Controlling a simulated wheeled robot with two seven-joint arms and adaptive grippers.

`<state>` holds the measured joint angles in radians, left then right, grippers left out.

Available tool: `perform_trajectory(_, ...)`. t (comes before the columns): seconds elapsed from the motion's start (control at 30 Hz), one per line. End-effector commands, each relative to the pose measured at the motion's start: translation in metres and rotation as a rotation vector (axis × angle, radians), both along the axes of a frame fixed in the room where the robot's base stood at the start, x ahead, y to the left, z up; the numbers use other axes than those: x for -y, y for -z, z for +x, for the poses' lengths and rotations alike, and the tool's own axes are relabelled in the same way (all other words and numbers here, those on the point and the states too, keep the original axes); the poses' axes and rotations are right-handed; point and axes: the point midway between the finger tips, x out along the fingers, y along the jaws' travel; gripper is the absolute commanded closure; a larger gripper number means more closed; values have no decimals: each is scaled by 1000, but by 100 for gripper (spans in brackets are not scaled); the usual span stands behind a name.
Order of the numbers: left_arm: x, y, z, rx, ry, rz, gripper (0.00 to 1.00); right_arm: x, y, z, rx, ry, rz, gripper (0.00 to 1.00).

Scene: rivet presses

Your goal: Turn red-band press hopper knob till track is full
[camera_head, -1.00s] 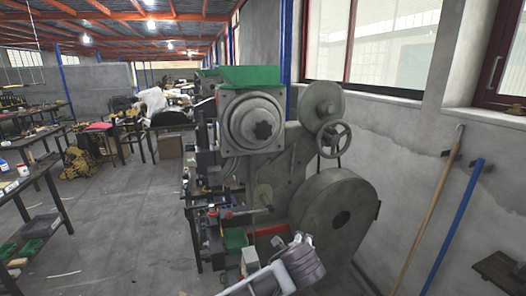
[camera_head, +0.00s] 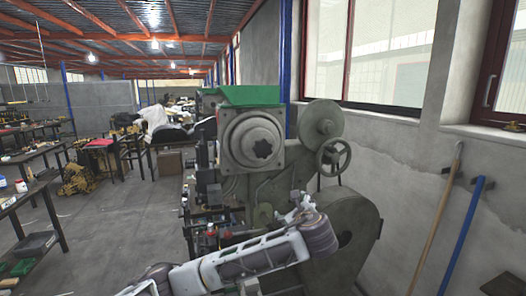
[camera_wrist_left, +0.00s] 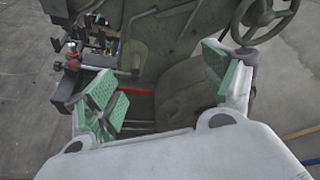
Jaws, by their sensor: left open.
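The press (camera_head: 290,180) is a grey-green machine with a green-topped hopper (camera_head: 240,97). The track cannot be made out. My right gripper is not in view.
A handwheel (camera_head: 334,157) and a large round guard (camera_head: 345,235) stand out on the press's right side. A wooden pole (camera_head: 437,220) and a blue pole (camera_head: 452,235) lean on the right wall. Tables with parts line the left; the floor between is clear.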

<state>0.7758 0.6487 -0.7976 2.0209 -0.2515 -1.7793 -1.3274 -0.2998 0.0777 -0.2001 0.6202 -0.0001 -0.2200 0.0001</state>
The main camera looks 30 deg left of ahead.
Motion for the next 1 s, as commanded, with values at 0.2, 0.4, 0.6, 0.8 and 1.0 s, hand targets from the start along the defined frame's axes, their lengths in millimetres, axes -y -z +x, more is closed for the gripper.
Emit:
perform_trajectory(0.2, -25, -46, 12, 3, -33, 162, 16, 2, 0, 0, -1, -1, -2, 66)
perform_trajectory(0.4, -48, -88, 18, -4, -77, 301, 16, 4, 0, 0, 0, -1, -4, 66)
perform_trajectory(0.6, -69, -125, 20, -17, -128, 415, 16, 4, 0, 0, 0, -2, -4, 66)
perform_trajectory(0.8, -79, -141, 19, -27, -155, 467, 16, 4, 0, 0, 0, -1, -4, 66)
perform_trajectory(1.0, -80, -142, 19, -29, -157, 472, 16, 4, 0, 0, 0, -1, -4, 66)
